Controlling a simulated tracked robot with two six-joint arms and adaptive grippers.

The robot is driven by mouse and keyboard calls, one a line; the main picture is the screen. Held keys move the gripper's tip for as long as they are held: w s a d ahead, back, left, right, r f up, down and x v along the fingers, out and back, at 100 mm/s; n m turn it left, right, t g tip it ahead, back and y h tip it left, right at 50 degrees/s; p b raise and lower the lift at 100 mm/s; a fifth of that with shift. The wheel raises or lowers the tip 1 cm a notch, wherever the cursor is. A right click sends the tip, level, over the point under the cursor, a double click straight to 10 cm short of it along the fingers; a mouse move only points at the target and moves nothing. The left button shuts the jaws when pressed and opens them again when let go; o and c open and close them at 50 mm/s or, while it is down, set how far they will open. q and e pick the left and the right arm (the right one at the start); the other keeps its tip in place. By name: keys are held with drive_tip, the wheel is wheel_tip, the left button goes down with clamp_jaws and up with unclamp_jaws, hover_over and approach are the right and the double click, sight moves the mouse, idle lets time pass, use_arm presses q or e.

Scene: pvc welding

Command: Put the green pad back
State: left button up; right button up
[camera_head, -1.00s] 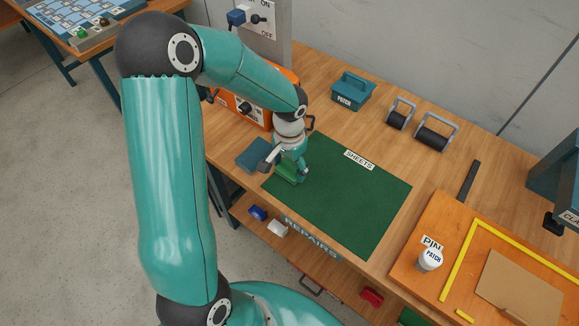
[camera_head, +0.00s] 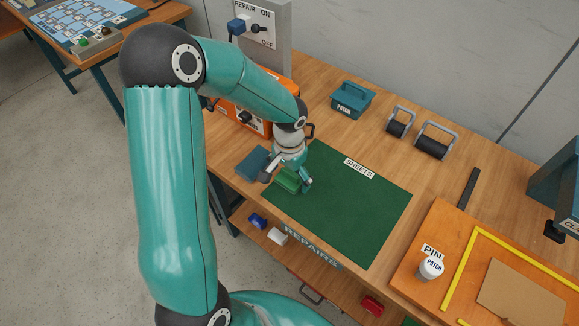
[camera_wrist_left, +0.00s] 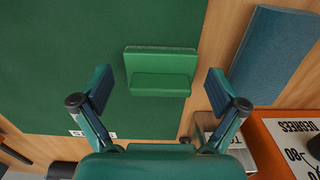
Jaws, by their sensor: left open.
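The green pad (camera_head: 288,179) is a small green block with a raised grip. It sits at the left corner of the dark green SHEETS mat (camera_head: 350,205). In the left wrist view the pad (camera_wrist_left: 161,66) is just ahead of my left gripper (camera_wrist_left: 160,90), centred between its spread fingers, with a gap on both sides. In the head view my left gripper (camera_head: 287,182) is over the pad, open and empty, and hides part of it. I cannot tell the exact height between them. My right gripper is not in view.
A blue pad (camera_head: 252,162) lies close beside the green one. The orange box (camera_head: 240,112) stands behind it. A blue PATCH carrier (camera_head: 352,99) and two rollers (camera_head: 432,143) stand at the back. Most of the mat is clear.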

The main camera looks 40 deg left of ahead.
sight(289, 173)
use_arm(q)
wheel_tip(289, 173, up, 12)
idle(0.5)
idle(0.4)
